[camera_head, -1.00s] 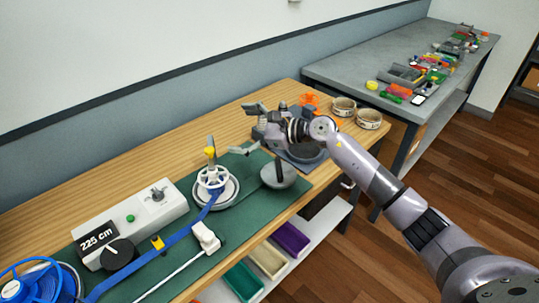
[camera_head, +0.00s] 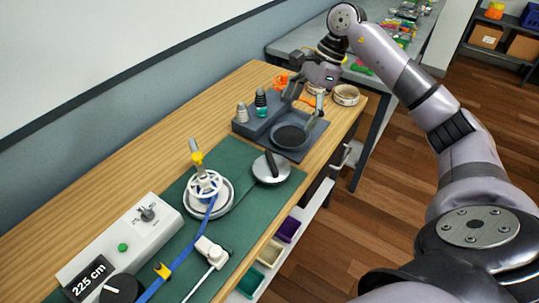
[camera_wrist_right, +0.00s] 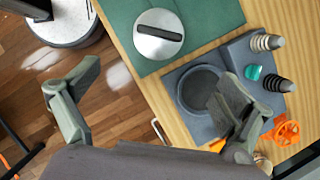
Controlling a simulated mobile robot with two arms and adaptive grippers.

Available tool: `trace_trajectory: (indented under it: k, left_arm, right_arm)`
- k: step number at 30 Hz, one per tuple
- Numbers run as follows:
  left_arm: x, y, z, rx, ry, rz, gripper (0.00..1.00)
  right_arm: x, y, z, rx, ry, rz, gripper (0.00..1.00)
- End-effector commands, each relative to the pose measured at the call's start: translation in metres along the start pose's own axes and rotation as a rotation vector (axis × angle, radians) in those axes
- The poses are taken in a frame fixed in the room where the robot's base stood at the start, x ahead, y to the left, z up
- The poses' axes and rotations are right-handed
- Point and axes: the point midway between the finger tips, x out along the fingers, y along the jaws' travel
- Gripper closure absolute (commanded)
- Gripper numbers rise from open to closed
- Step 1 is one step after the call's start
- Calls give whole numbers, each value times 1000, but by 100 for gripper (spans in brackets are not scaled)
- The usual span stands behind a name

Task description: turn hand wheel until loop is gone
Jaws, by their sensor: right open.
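My right gripper (camera_head: 303,103) is open and empty above the grey holder, well away from the white wheel. In the right wrist view its fingers (camera_wrist_right: 163,85) are spread wide. My left gripper is not in view.
A silver disc with a black bar (camera_head: 272,170) lies on the mat. The grey holder (camera_head: 243,126) has a round recess and ribbed pegs. An orange spoked part (camera_wrist_right: 287,132) lies behind it. A control box reads 225 cm (camera_head: 88,278). The bench's back-left strip is clear.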

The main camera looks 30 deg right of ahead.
Motion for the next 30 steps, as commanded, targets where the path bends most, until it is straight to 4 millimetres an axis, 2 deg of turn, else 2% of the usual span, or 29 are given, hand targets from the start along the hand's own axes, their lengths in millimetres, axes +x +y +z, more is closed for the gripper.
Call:
trace_trajectory:
  k: [5, 21, 25, 30]
  left_arm:
    - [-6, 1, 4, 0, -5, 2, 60]
    - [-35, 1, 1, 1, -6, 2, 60]
    - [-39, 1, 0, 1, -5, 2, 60]
    - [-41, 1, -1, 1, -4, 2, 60]
  right_arm:
    - [26, 1, 1, -2, -2, 6, 3]
    - [137, 1, 3, -1, -5, 4, 3]
    - [155, 0, 2, -2, -5, 2, 3]
    - [167, 0, 2, -2, -4, 0, 3]
